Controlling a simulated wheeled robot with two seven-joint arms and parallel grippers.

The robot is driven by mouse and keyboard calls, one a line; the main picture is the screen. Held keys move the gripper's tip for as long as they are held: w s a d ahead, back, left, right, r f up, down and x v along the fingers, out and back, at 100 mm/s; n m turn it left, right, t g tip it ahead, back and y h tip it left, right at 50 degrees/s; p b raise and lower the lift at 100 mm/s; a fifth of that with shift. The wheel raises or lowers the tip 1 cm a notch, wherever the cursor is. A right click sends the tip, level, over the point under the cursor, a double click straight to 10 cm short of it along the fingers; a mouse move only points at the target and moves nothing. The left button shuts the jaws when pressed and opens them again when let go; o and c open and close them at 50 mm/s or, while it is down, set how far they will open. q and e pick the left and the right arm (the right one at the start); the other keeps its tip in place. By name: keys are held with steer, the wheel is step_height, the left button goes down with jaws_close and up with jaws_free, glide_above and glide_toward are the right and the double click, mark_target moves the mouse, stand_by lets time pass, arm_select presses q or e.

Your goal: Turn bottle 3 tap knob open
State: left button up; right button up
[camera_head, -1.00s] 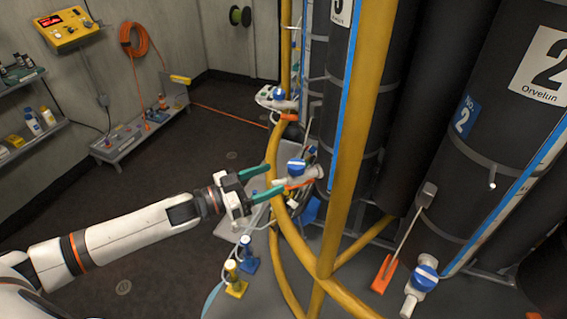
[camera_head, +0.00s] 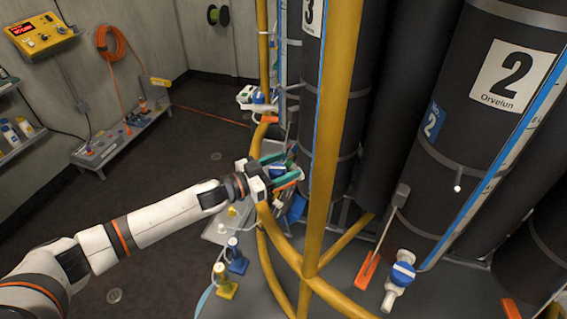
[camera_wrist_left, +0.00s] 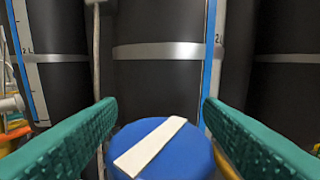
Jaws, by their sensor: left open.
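Bottle 3 (camera_head: 324,120) is a dark upright cylinder with a white "3" label, partly behind a yellow rail. Its blue tap knob (camera_head: 277,170) sits low at its left side, partly hidden by my gripper. My left gripper (camera_head: 283,168) is open, with its green fingers at the knob. In the left wrist view the blue knob (camera_wrist_left: 185,155) with a slanting white bar shows low between the two green fingers, with no clear contact. Which part of the tap lies below is hidden. My right gripper is not in view.
Yellow rails (camera_head: 334,130) stand close to the right of my gripper. Bottle 2 (camera_head: 480,110) has its own blue knob (camera_head: 403,273) and an orange-ended lever (camera_head: 367,270). Yellow and blue small fittings (camera_head: 224,282) stand on the floor plate. Open floor lies at left.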

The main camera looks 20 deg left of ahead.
arm_select(q)
steer(key=shift+w+d, duration=0.15)
steer(key=c, duration=1)
steer(key=shift+n+t+y, duration=1.1)
steer(key=shift+n+y, duration=0.2)
steer(key=shift+y, duration=0.2)
steer(key=shift+w+a+n+t+y, duration=0.15)
steer(key=shift+n+t+y, duration=0.35)
steer(key=shift+n+y, duration=0.55)
steer(key=shift+w+a+n+t+y, duration=0.15)
steer(key=shift+n+t+y, duration=0.45)
steer(key=shift+y, duration=0.75)
steer(key=shift+o, duration=0.2)
steer(key=shift+a+y, duration=0.15)
steer(key=shift+y, duration=0.15)
